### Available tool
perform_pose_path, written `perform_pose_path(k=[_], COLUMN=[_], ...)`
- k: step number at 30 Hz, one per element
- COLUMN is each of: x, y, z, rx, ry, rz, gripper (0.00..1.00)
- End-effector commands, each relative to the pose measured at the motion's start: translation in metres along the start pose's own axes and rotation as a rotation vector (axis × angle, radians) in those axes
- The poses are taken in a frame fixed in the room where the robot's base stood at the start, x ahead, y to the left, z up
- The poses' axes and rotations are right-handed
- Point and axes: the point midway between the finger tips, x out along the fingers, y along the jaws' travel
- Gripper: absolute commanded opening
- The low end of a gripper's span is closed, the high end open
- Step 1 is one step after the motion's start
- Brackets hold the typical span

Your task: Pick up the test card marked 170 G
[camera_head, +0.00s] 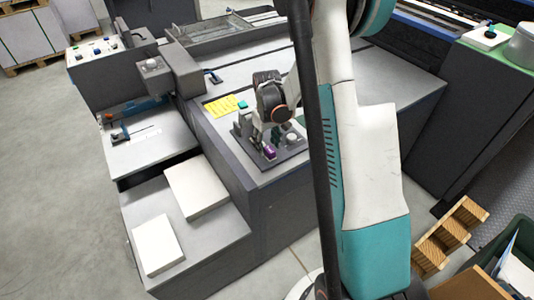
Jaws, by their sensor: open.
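My gripper (265,127) hangs over a dark grey tray (292,157) near the front corner of the grey machine top. It is open, with its fingers pointing down among small things on the tray. The tray carries a small purple piece (269,152), a pale round piece (291,138) and grey upright pieces at its left. No marking reading 170 G is legible, and I cannot tell which piece is the test card. Part of the tray is hidden by my gripper. I cannot tell whether the fingers touch anything.
A yellow sheet (221,107) and a teal block (242,104) lie behind the tray. White paper stacks (196,187) (157,245) rest on the lower left ledge. A dark machine head (180,69) stands at the left. Wooden pieces (450,233) and a green bin (507,240) are at lower right.

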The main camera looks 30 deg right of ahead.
Motion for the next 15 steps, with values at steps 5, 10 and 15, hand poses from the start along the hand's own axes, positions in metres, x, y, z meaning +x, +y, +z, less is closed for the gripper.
perform_pose_path(k=[5, 10, 15], x=[0.0209, 0.0200, 0.0199], y=[0.0001, 0.0001, 0.0001], z=[-0.0002, -0.0001, -0.0001], rx=[0.000, 0.000, 0.000], ry=[0.000, 0.000, 0.000], rz=[0.000, 0.000, 0.000], gripper=[0.48, 0.48, 0.17])
